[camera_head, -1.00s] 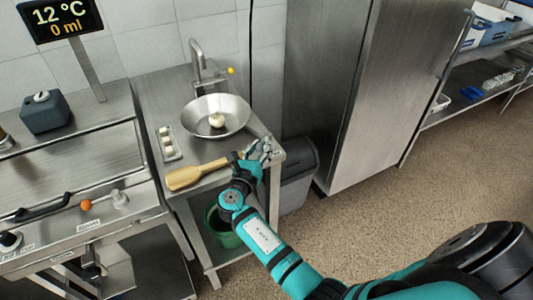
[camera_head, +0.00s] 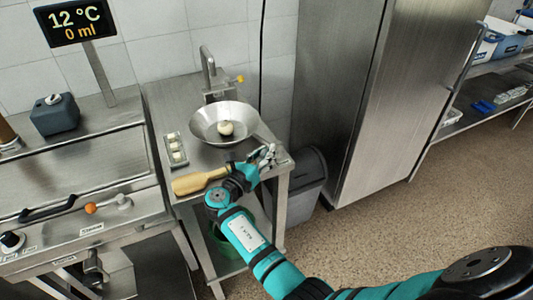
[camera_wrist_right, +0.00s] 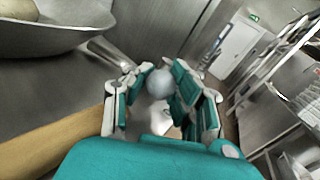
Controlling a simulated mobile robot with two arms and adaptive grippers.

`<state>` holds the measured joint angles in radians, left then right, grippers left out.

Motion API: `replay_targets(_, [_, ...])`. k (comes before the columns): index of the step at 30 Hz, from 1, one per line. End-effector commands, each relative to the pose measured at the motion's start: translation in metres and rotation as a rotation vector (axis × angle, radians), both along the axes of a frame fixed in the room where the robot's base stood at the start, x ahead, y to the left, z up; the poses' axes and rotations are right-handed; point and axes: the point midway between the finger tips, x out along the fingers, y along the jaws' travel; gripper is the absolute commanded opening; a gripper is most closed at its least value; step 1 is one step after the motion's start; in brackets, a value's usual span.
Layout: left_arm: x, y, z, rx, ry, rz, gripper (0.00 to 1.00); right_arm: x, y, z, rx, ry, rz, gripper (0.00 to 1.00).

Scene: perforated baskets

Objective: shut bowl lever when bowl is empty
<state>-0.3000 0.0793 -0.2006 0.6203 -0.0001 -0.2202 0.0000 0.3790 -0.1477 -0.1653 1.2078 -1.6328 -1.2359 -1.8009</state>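The metal bowl (camera_head: 205,128) is wide and cone-shaped and stands on the steel table under a tap. One pale round thing (camera_head: 226,128) lies in it, so it is not empty. My right gripper (camera_head: 267,155) is at the table's right front corner, just right of and below the bowl. In the right wrist view its fingers (camera_wrist_right: 155,105) stand apart on either side of a grey ball (camera_wrist_right: 160,82). A grey metal bar (camera_wrist_right: 113,53), possibly the bowl lever, runs from near the bowl toward this ball. Contact cannot be told. My left gripper is out of view.
A wooden paddle (camera_head: 192,183) lies left of my right wrist. A small tray (camera_head: 175,150) with pale pieces sits left of the bowl. A green bucket (camera_head: 217,240) is under the table. A grey bin (camera_head: 306,190) and steel cabinet (camera_head: 350,90) stand right.

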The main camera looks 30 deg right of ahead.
Motion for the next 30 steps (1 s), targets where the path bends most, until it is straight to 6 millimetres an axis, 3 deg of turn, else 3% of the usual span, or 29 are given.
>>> replay_targets(1, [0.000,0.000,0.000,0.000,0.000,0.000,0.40,-0.001,0.004,-0.005,0.006,0.007,0.006,0.27])
replay_targets(7, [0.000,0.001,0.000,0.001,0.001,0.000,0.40,-0.001,0.002,-0.003,0.004,0.005,0.002,0.51])
replay_targets(20, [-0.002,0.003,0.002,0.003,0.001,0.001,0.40,-0.002,-0.001,0.000,0.000,0.002,0.010,0.51])
replay_targets(30, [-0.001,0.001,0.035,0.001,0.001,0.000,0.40,-0.020,-0.006,0.004,-0.004,0.004,0.281,0.51])
